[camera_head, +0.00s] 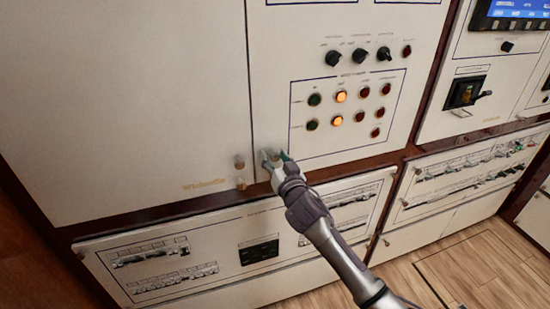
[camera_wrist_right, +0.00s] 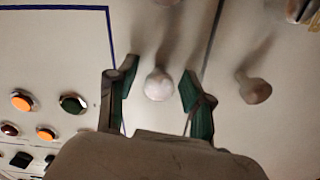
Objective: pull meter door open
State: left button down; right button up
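A cream cabinet door (camera_head: 276,95) carries knobs, switches and lit buttons. A pale round knob (camera_wrist_right: 158,85) sits on its lower corner, beside the dark seam. My right gripper (camera_head: 271,157) is at this corner. In the right wrist view my right gripper (camera_wrist_right: 158,92) is open, with one green-padded finger on each side of the knob and gaps between. A large plain cream door (camera_head: 125,100) lies left of the seam, with a brownish knob (camera_head: 239,161) near its edge; that knob also shows in the wrist view (camera_wrist_right: 254,90). No label tells which door is the meter door. My left gripper is out of view.
Orange, red and green buttons (camera_head: 340,96) sit on the door right of my gripper. Lower panels with breaker rows (camera_head: 160,265) run beneath. A cabinet with a screen (camera_head: 515,10) stands at the right. Wooden floor (camera_head: 490,265) is clear at the lower right.

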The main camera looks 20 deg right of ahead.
grip_shut()
jog(key=shift+s, duration=0.1)
